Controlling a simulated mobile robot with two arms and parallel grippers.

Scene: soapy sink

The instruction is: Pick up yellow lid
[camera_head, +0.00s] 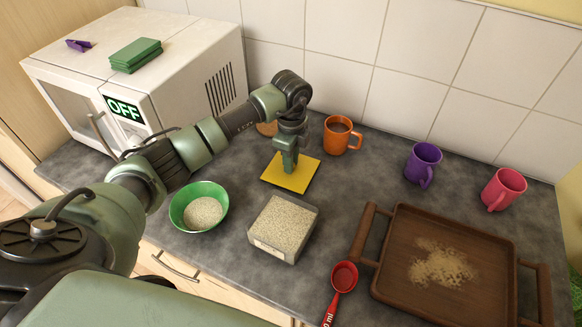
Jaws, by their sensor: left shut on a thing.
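The yellow lid (299,180) is a thin flat square in the middle of the counter, between the wall and the open box of grain. My left gripper (289,167) points down at the lid's upper middle and is shut on the lid. The fingertips hide the spot where they grip. Whether the lid is lifted clear of the counter I cannot tell. My right gripper is not in view.
An orange mug (337,138) stands close right of the lid. A grain box (283,227) and green bowl (201,212) are in front. A red scoop (343,278), brown tray (395,275), purple mug (422,163) and pink mug (504,188) are right. A microwave (180,75) stands left.

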